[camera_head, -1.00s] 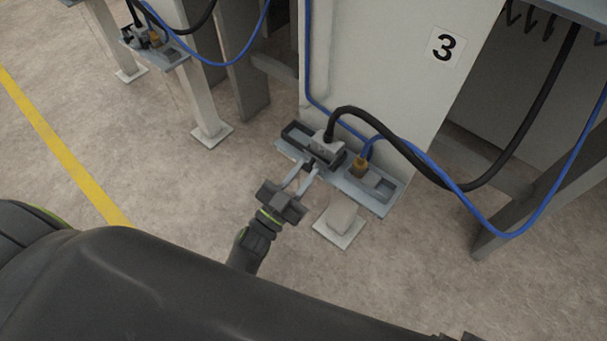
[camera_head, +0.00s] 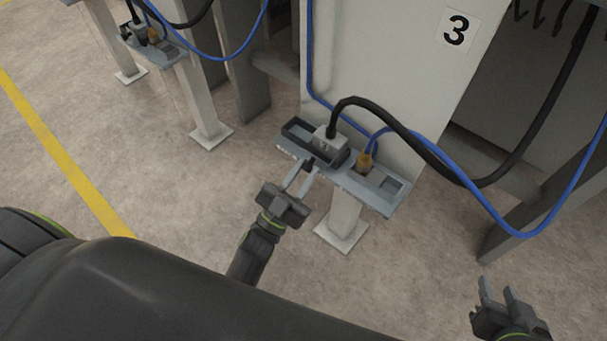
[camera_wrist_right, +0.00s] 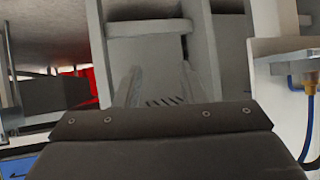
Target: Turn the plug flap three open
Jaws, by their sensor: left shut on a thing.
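Below the panel marked 3 (camera_head: 457,29), a grey bracket (camera_head: 382,200) carries a grey plug (camera_head: 326,146) with a thick black cable, seated in a dark-rimmed housing (camera_head: 296,130). My left gripper (camera_head: 309,166) is at the front edge of this housing, its fingers shut on a small dark part, seemingly the flap's tab (camera_head: 308,162). The fingertips partly hide it, and how far the flap is turned is unclear. My right gripper (camera_head: 496,289) is at the lower right, open and empty, well away from the bracket. Its spread fingers also show in the right wrist view (camera_wrist_right: 160,82).
A brass-coloured connector (camera_head: 365,161) with a blue cable sits right of the plug. Black and blue cables (camera_head: 445,160) loop to the right. A white post (camera_head: 342,222) stands under the bracket. A similar station (camera_head: 153,45) is at upper left. The front floor is clear.

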